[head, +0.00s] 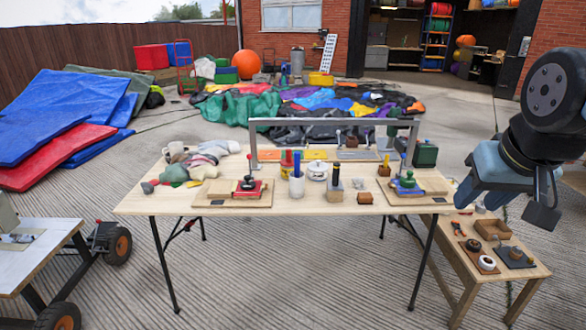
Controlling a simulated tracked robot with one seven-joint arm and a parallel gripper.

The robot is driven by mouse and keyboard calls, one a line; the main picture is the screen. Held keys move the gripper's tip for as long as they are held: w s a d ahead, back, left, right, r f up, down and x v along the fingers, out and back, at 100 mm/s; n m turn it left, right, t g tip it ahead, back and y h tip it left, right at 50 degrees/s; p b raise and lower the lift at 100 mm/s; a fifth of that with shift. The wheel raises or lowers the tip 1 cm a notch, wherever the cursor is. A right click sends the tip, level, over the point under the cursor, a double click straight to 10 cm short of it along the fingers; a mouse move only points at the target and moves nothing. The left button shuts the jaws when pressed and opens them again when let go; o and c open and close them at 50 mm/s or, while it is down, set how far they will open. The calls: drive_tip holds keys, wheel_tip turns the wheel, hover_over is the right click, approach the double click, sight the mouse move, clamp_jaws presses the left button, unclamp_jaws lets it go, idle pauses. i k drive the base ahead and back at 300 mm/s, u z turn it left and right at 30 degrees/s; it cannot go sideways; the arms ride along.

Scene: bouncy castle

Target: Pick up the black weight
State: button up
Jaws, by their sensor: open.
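I cannot tell for sure which item is the black weight. A small black-topped object (249,183) stands on a red base on a wooden board at the left front of the table. A dark flat piece (516,257) with a small round thing on it lies on the low bench at the right; either is too small to identify. My gripper (503,203) is at the right, above the low bench and beyond the table's right end. It is open and appears empty, apart from every object. My arm hides part of the scene behind it.
The folding table (300,207) carries a grey frame (333,122), a cloth pile (200,160), a white cup (297,186), a white pot (317,172) and a dark green box (424,153). The low bench (468,262) holds pliers and tape. Its wooden tray (493,230) looks empty.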

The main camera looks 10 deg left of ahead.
sight(247, 184)
drive_tip(key=z, duration=0.05)
drive_tip(key=i, duration=1.05)
drive_tip(key=u, duration=0.75)
drive_tip(key=i, duration=0.7)
drive_tip(key=u, duration=0.65)
drive_tip(key=k, duration=0.75)
drive_tip(key=u, duration=0.25)
drive_tip(key=i, duration=0.75)
drive_tip(key=z, duration=0.15)
